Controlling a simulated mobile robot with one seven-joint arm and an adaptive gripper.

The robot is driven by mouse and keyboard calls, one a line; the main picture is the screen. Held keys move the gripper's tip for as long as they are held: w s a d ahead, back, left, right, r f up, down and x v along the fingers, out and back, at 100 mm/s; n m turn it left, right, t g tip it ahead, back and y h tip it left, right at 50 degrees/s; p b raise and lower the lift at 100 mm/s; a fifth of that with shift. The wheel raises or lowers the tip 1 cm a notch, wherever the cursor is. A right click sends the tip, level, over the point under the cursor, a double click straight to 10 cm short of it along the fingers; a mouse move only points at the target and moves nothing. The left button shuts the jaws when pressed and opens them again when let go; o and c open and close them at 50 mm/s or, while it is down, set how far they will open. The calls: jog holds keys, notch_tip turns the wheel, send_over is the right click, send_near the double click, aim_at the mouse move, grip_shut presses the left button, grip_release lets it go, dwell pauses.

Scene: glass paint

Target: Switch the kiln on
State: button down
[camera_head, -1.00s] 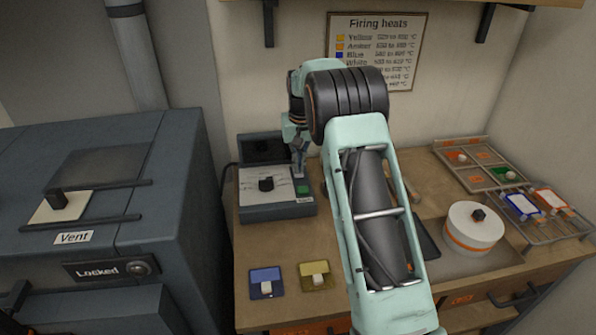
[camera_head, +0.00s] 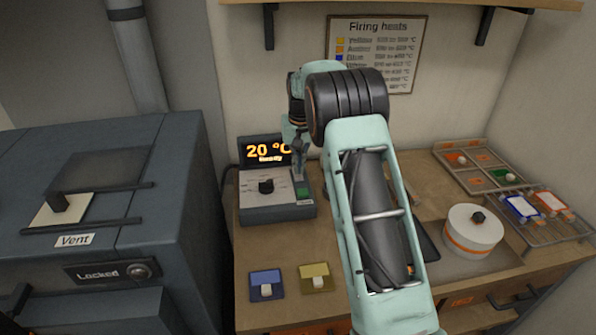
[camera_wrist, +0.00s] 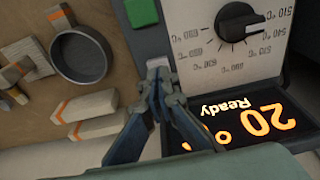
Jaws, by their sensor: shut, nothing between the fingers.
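The kiln control box (camera_head: 278,213) stands on the workbench, right of the kiln (camera_head: 95,215). Its display (camera_head: 264,151) is lit and reads 20 °C and Ready. A black dial (camera_head: 266,186) sits on its pale face, with a green button (camera_head: 303,191) at the right. The wrist view shows the lit display (camera_wrist: 250,118), the dial (camera_wrist: 240,22) and the green button (camera_wrist: 141,12). My gripper (camera_wrist: 160,75) is shut and empty at the edge of the control face, over a small pale switch (camera_wrist: 172,98) that its fingers partly hide.
The kiln bears a Vent slider (camera_head: 60,203) and a Locked label (camera_head: 97,270). A blue tile (camera_head: 266,284) and a yellow tile (camera_head: 316,277) lie at the bench front. A white round pot (camera_head: 473,232) and a wire rack (camera_head: 540,210) stand at the right.

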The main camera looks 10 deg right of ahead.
aim_at(299, 176)
notch_tip(299, 176, up, 6)
jog(key=p, duration=0.3)
jog(key=shift+f+p, duration=0.1)
jog(key=shift+p, duration=0.2)
